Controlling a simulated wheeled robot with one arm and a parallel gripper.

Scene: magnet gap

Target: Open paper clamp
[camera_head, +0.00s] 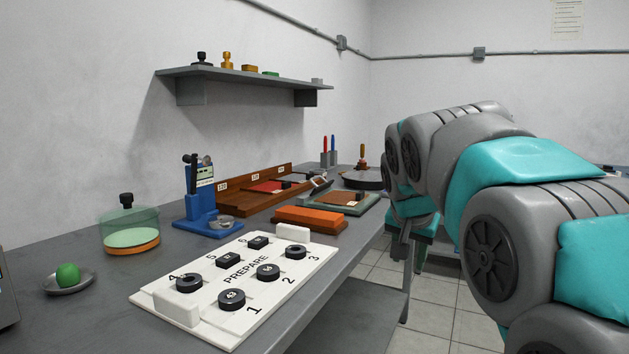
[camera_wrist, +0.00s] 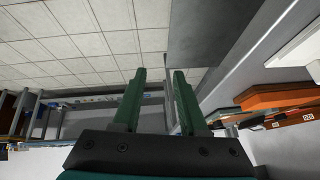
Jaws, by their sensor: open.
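No part is labelled as a paper clamp. The likeliest match is a green-edged board (camera_head: 345,209) holding a brown sheet, with a small grey tilted piece (camera_head: 320,184) at its back left; I cannot tell whether it is clamped. In the wrist view my gripper (camera_wrist: 160,76) shows two green fingers, apart, with nothing between them. It hangs beside the bench edge, over the floor side, apart from the board. In the head view my arm (camera_head: 490,200) fills the right side and mostly hides the gripper.
The grey bench (camera_head: 75,262) carries a white board (camera_head: 190,305) with black pucks, an orange block (camera_head: 310,217), a blue stand (camera_head: 205,212), a glass dish (camera_head: 130,232) and a wooden rack (camera_head: 240,205). A wall shelf (camera_head: 245,74) is above. Tiled floor (camera_head: 375,295) is open right of the bench.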

